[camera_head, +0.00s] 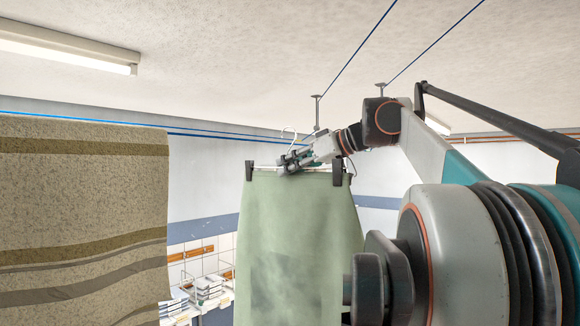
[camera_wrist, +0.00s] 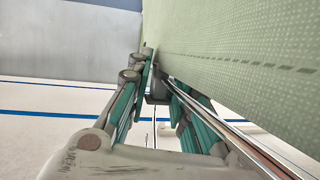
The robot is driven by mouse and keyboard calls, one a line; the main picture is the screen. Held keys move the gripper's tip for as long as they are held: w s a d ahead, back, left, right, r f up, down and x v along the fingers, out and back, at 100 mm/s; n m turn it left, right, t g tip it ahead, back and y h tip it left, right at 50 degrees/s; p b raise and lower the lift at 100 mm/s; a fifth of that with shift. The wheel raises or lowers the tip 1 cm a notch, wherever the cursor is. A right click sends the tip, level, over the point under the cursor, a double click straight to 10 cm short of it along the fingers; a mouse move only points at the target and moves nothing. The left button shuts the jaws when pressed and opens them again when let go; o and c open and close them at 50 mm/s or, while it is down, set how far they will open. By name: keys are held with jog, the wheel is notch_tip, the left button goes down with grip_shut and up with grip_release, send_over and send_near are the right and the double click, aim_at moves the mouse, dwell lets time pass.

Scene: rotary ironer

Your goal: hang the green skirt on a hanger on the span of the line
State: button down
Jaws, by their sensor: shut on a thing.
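The green skirt (camera_head: 295,245) hangs upright below a hanger, held by dark clips at its two top corners. The hanger's pale hook (camera_head: 289,131) rises above my gripper (camera_head: 287,163), which is shut on the hanger at the skirt's top edge. Blue lines (camera_head: 235,135) run behind at about the hook's height. I cannot tell whether the hook touches one. In the wrist view the skirt (camera_wrist: 250,55) fills the upper right, beside my gripper's fingers (camera_wrist: 150,75). A blue line (camera_wrist: 50,113) crosses the left there. The hook does not show clearly in that view.
A tan striped cloth (camera_head: 80,220) hangs at the left, with a gap between it and the skirt. Ceiling posts (camera_head: 317,112) carry the lines. A lamp (camera_head: 65,45) is overhead. Racks with folded stacks (camera_head: 208,285) stand far below.

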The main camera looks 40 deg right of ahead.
jog(key=shift+w+r+p, duration=0.15)
jog(key=shift+p, duration=0.15)
jog(key=shift+w+a+p, duration=0.1)
jog(key=shift+w+p, duration=0.35)
jog(key=shift+w, duration=1.1)
jog(key=shift+w+f+b, duration=0.25)
jog(key=shift+w+f, duration=0.15)
jog(key=shift+f, duration=0.25)
jog(key=shift+w+f+b, duration=0.25)
jog(key=shift+w+f, duration=0.1)
jog(key=shift+f, duration=0.55)
jog(key=c, duration=1.3)
grip_release()
jog(key=shift+c, duration=0.2)
jog(key=v, duration=1.2)
jog(key=shift+a, duration=0.1)
